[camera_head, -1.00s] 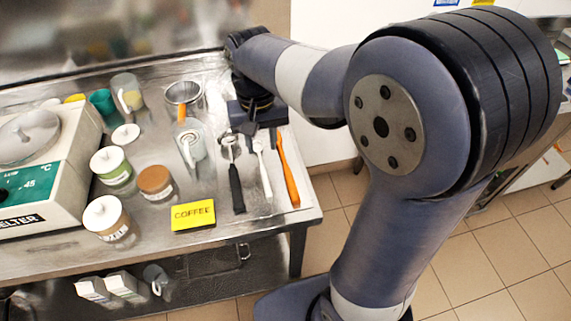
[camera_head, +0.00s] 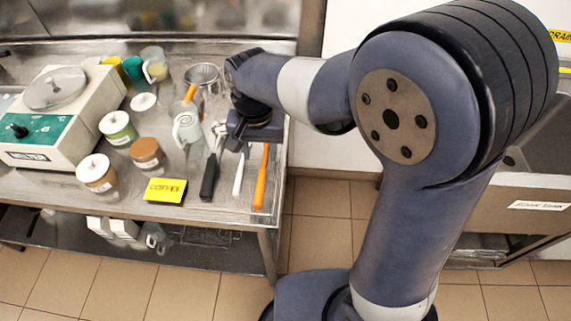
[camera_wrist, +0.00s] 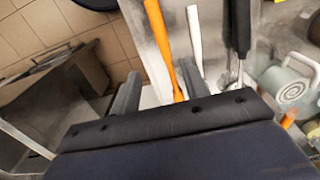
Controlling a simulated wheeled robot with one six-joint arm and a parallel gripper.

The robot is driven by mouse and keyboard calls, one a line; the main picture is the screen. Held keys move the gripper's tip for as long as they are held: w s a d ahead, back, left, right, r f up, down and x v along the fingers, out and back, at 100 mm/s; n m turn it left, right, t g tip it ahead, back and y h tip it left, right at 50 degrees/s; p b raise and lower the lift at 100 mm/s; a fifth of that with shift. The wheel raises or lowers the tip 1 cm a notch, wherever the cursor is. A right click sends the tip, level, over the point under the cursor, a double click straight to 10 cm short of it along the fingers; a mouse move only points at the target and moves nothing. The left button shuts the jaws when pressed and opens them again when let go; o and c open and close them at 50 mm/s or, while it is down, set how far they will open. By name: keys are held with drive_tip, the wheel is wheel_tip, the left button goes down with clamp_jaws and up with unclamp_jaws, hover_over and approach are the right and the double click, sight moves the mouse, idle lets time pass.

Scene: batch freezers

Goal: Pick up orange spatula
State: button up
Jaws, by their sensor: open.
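The orange spatula (camera_head: 261,180) lies at the right end of the metal table, its handle toward the table's front edge. Its far end is hidden under my gripper (camera_head: 236,140) in the head view. In the wrist view, the orange spatula (camera_wrist: 160,45) runs down between the two fingers of my gripper (camera_wrist: 162,88), which are open and apart. Its lower part goes out of sight behind the gripper body. I cannot tell the exact height of the fingers above the table.
A white-handled tool (camera_head: 238,176) and a black-handled tool (camera_head: 209,178) lie close to the left of the spatula. Floor is clear right of the table.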

hover_over(261, 180)
drive_tip(key=f, duration=0.5)
drive_tip(key=shift+d+f, duration=0.2)
drive_tip(key=shift+f, duration=0.2)
drive_tip(key=shift+a+f+p, duration=0.2)
drive_tip(key=shift+f+p, duration=0.5)
drive_tip(key=shift+f, duration=1.9)
clamp_jaws()
